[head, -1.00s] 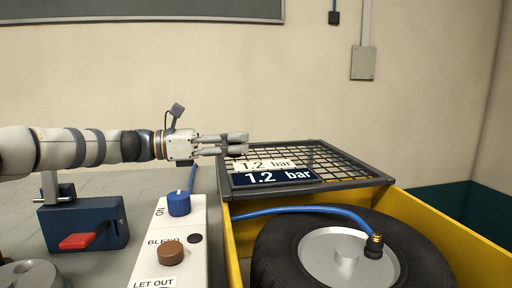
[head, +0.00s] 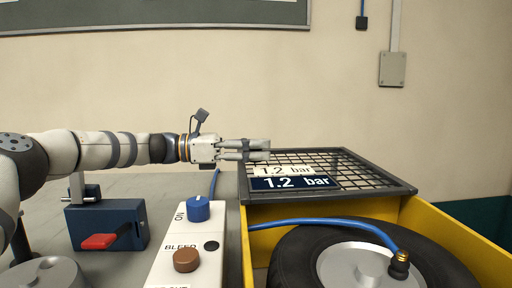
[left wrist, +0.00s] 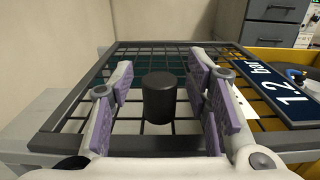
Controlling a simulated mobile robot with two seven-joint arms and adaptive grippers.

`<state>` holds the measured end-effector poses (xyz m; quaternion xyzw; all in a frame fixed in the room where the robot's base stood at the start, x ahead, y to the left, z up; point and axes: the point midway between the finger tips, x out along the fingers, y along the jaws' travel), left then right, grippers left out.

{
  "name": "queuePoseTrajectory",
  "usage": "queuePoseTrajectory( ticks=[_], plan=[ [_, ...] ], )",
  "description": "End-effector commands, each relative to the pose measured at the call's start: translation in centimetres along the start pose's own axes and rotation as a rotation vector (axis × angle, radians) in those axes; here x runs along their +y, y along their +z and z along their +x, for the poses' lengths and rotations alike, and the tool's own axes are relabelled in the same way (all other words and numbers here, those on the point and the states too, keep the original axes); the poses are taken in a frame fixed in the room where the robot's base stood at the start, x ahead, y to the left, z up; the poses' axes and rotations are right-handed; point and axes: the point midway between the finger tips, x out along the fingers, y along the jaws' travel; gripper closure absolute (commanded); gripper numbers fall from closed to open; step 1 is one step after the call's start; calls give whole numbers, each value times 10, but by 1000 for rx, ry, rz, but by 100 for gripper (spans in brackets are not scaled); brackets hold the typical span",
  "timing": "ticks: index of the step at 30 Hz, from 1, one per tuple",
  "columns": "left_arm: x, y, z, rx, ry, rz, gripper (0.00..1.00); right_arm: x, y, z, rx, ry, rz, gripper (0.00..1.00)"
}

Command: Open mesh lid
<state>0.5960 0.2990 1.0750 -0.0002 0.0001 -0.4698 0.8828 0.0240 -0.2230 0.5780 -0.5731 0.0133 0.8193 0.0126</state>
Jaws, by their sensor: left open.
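The mesh lid (head: 375,172), a dark frame with a wire grid, lies about level over the far part of the yellow box (head: 455,240); it also shows in the left wrist view (left wrist: 80,98). A short black cylindrical knob (left wrist: 159,98) stands on the mesh. My left gripper (head: 268,150) is open over the lid's left side. In the left wrist view its purple-padded fingers (left wrist: 162,78) stand on either side of the knob, with a gap at each side. The head view does not show the knob clearly. My right gripper is not in view.
A "1.2 bar" sign (head: 290,183) sits at the lid's near edge. A tyre (head: 300,255) with a blue hose (head: 330,223) lies in the box's near part. A control panel with a blue knob (head: 198,209) and a blue clamp block (head: 125,220) stand left.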

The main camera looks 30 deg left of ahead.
Motion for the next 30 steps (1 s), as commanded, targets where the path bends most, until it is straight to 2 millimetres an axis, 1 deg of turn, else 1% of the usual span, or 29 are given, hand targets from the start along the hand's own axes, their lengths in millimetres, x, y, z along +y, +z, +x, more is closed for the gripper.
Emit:
queuePoseTrajectory(
  ticks=[2, 4, 9, 12, 15, 19, 30],
  plan=[
    [0, 6, 0, -1, 0, 3, 56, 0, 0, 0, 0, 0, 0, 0],
    [0, 20, 0, -2, 1, 6, 56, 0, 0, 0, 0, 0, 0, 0],
    [0, 63, 1, -1, 0, 6, 56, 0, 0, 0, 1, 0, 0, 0],
    [0, 83, 1, 0, 0, 5, 56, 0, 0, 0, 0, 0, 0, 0],
    [0, 95, 0, 0, 0, 1, 56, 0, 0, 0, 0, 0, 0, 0],
    [0, 100, 0, 1, -1, 0, 56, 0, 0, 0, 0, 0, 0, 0],
    [0, 100, 0, 0, -1, 0, 56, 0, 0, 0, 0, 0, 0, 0]
  ],
)
